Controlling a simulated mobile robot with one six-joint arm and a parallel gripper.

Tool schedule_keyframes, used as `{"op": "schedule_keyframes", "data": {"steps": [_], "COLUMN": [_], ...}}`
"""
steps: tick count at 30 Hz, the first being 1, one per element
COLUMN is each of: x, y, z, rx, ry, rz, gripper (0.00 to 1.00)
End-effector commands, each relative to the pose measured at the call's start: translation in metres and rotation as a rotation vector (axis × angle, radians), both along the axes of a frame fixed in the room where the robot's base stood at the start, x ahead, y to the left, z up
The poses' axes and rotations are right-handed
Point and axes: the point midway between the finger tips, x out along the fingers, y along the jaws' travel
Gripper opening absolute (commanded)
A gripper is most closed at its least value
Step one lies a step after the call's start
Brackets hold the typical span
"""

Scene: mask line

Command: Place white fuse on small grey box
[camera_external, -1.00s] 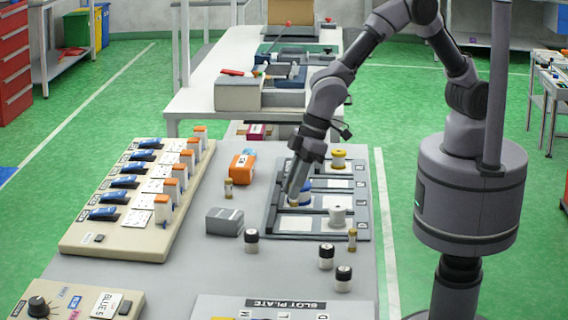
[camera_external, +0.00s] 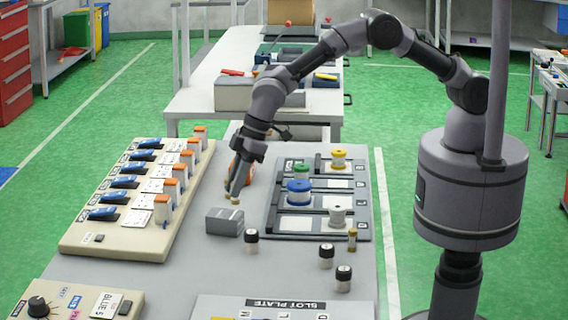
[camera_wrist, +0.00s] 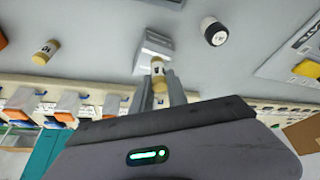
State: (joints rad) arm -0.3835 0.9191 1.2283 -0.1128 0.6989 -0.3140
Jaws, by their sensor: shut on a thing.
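My gripper (camera_external: 236,194) is shut on a small fuse with a gold end and a pale band, held between the fingertips in the wrist view (camera_wrist: 158,68). The fuse's gold end (camera_external: 235,201) shows just below the fingers in the external view; the rest of it is hidden by them. The small grey box (camera_external: 225,221) sits on the grey table just in front of and slightly left of the held fuse. The box also shows in the wrist view (camera_wrist: 154,46), beyond the fuse, its top bare where visible. I cannot tell the exact height gap.
A black-capped jar (camera_external: 251,241) stands right of the box. The slotted tray with a blue spool (camera_external: 299,192) is at right; the beige switch panel (camera_external: 110,244) is at left. An orange object (camera_external: 240,172) stands behind.

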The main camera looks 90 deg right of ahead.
Motion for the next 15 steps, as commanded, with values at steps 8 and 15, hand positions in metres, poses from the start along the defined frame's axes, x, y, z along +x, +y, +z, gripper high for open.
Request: {"op": "schedule_keyframes", "data": {"steps": [8,15], "x": [-0.001,-0.001], "y": [0.000,0.000], "z": [-0.026,-0.029], "rx": [0.000,0.000], "ry": [0.001,0.001], "rz": [0.000,0.000], "gripper": [0.00,0.29]}}
